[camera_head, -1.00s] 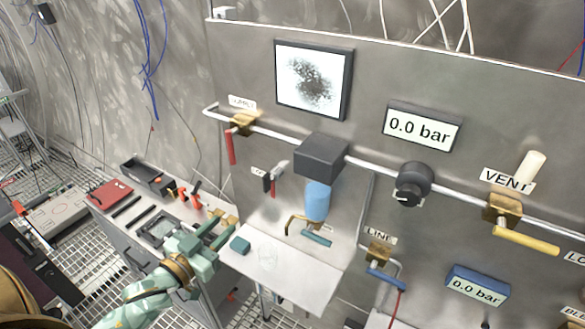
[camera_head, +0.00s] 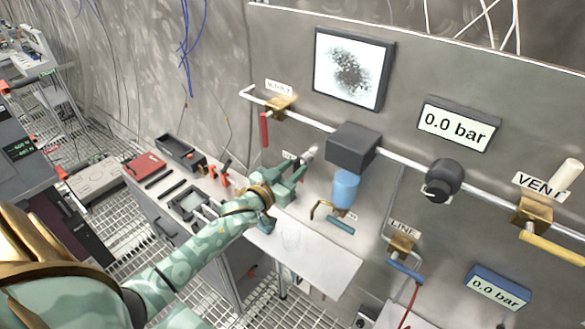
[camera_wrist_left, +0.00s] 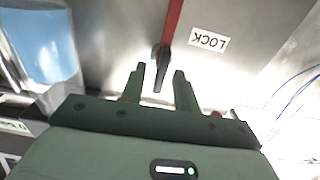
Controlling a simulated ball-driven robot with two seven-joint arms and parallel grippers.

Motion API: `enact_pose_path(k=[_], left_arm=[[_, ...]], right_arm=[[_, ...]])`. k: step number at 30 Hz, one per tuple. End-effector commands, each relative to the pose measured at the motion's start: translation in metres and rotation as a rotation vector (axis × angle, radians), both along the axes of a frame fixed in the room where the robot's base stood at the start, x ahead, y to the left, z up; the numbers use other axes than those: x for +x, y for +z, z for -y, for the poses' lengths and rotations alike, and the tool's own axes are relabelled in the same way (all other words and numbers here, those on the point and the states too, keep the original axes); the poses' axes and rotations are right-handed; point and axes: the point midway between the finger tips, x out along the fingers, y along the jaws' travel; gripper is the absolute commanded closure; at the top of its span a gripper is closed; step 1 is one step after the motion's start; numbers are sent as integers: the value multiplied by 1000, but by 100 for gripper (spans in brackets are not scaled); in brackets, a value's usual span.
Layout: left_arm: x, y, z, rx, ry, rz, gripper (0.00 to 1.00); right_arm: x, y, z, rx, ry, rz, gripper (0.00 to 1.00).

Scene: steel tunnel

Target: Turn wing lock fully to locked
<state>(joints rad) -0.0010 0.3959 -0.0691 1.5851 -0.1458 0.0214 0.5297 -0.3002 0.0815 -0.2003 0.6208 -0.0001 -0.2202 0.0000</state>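The wing lock shows in the left wrist view as a dark lever (camera_wrist_left: 162,68) on the steel panel, beside an upside-down LOCK label (camera_wrist_left: 209,39). A red strip (camera_wrist_left: 174,22) runs from it to the top edge. My left gripper (camera_wrist_left: 159,76) is open, with one fingertip on each side of the lever's free end. I cannot tell whether either finger touches it. In the head view, my left gripper (camera_head: 299,168) is at the panel and hides most of the lock; only a pale grey part (camera_head: 309,153) shows. My right gripper is in neither view.
The red supply handle (camera_head: 264,130) hangs just above left of the gripper. A blue cylinder (camera_head: 345,188) under a dark box (camera_head: 352,146) is close on the right. A bench (camera_head: 168,205) with tools and a pale shelf (camera_head: 318,262) lie below.

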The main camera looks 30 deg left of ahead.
Motion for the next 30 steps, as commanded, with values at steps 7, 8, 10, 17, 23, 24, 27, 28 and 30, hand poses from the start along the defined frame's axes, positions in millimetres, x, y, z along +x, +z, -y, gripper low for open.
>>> enact_pose_path(k=[7, 8, 10, 17, 23, 24, 27, 28, 30], left_arm=[[2, 0, 0, 0, 0, 0, 69], [2, 0, 0, 0, 0, 0, 69], [2, 0, 0, 0, 0, 0, 86], [2, 0, 0, 0, -1, 0, 100], [2, 0, 1, 25, 0, 2, 100], [2, 0, 1, 37, 0, 3, 100], [2, 0, 1, 81, 0, 6, 100], [2, 0, 1, 98, 0, 8, 100], [2, 0, 1, 145, 1, 11, 100]], right_arm=[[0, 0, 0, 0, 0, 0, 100], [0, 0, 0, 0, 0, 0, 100], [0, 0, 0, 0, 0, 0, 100], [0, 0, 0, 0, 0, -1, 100], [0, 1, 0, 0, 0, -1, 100], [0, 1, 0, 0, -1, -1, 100], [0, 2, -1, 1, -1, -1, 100], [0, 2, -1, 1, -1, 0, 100], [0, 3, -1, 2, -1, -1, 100]])
